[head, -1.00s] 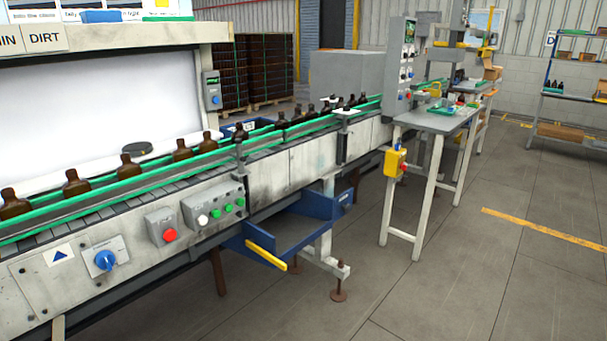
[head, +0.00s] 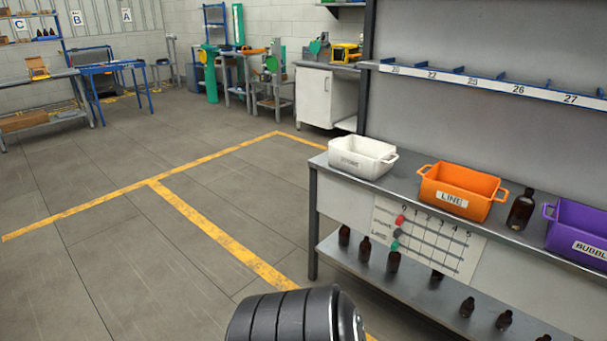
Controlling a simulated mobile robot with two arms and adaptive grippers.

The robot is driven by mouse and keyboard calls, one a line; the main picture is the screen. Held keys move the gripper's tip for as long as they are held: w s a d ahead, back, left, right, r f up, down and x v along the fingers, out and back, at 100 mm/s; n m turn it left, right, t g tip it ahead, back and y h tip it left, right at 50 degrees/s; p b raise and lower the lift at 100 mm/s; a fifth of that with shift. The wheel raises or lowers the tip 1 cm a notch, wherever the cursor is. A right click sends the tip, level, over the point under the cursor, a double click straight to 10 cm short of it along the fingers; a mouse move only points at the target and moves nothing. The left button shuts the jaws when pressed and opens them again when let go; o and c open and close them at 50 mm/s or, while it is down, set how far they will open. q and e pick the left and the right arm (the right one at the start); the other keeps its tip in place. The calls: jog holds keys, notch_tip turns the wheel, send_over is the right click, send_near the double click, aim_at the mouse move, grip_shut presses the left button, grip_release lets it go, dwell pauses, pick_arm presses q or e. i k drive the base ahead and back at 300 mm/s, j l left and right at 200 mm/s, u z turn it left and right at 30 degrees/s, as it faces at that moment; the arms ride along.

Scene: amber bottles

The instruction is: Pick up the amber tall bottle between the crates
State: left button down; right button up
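The amber tall bottle (head: 521,210) stands upright on the grey workbench top at the right of the head view. It is between the orange crate labelled LINE (head: 461,190) and the purple crate labelled BUBBLE (head: 580,232), apart from the orange one and close to the purple one's handle. The purple crate is cut off by the right edge. Neither gripper is in view. A black rounded part at the bottom centre looks like a piece of my own arm.
A white crate (head: 361,157) stands on the workbench (head: 408,186), left of the orange crate. Several small amber bottles (head: 394,260) stand on the lower shelf. A magnetic chart hangs on the bench front. The floor (head: 140,260) left of the bench is clear, with yellow lines.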

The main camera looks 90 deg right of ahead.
aim_at(522, 211)
jog(key=z, duration=4.15)
jog(key=i+j+z, duration=0.1)
jog(key=j, duration=0.3)
jog(key=i+j+z, duration=0.1)
jog(key=i+j, duration=0.2)
jog(key=j, duration=0.1)
